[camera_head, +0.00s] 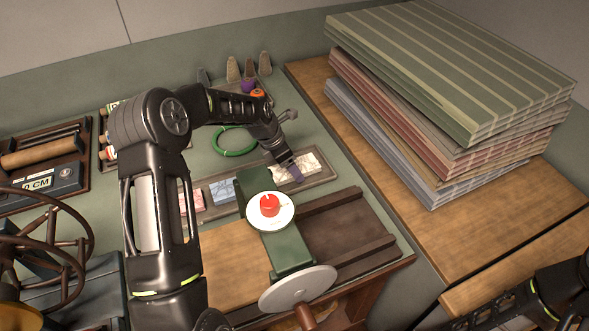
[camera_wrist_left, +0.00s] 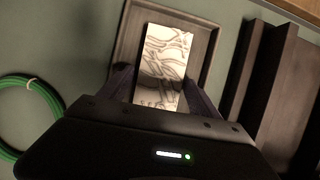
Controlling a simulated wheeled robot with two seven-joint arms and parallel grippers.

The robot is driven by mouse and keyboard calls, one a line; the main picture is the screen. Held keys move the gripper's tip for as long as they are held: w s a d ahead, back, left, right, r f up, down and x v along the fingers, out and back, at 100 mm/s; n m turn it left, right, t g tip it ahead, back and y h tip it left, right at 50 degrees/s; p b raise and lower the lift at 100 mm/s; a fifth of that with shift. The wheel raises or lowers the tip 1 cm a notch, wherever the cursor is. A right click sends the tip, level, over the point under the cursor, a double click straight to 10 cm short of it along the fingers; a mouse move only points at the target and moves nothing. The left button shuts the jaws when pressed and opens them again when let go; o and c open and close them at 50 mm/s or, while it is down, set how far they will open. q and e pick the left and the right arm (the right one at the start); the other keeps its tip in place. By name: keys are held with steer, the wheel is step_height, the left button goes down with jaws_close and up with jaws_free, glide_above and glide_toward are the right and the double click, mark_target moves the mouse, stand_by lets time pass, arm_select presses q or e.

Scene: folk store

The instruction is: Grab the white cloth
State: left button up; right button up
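The white cloth (camera_head: 308,163) is a folded, pale piece with dark line patterns. It lies at the right end of a long brown tray (camera_head: 318,177). It also shows in the left wrist view (camera_wrist_left: 167,50), inside the tray's compartment (camera_wrist_left: 207,50). My left gripper (camera_head: 291,170) is at the cloth from above. In the left wrist view its dark fingers (camera_wrist_left: 160,88) stand apart on either side of the cloth's near part. Whether they touch it cannot be told. The cloth's near end is hidden by the gripper body. My right gripper is out of view.
Blue (camera_head: 222,191) and pink (camera_head: 190,200) cloths lie farther left in the tray. A green machine (camera_head: 283,247) with a white disc stands in front. A green ring (camera_head: 235,152) lies behind. Stacked striped fabric (camera_head: 450,75) stands on the right.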

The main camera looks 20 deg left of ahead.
arm_select(q)
steer(key=c, duration=1.1)
step_height(320, 180, up, 10)
steer(key=p, duration=0.6)
